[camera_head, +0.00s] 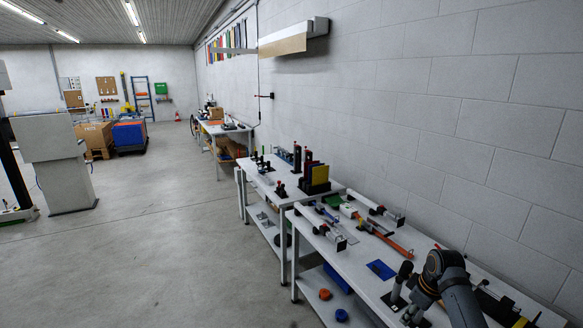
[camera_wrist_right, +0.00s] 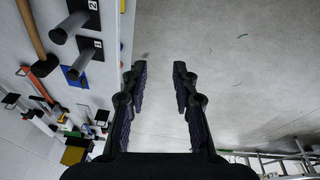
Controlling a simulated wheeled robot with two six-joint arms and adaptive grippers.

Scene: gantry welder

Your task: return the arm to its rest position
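My right arm (camera_head: 456,285) comes in at the bottom right of the head view, bent above the near end of the white workbench. My right gripper (camera_head: 413,314) is low in that view, partly cut off and hard to make out. In the right wrist view the two dark fingers of the right gripper (camera_wrist_right: 160,72) stand apart with nothing between them. Grey floor (camera_wrist_right: 220,75) shows behind and between them, with the bench edge to their left. My left gripper and arm are not in view.
The workbench (camera_head: 350,262) holds a blue mat (camera_head: 381,269), an orange tool (camera_head: 393,246) and clamps. Two posts on black plates (camera_wrist_right: 83,62) stand near its edge, left of the fingers. The wall (camera_head: 450,100) runs behind it. Open floor (camera_head: 170,240) lies left.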

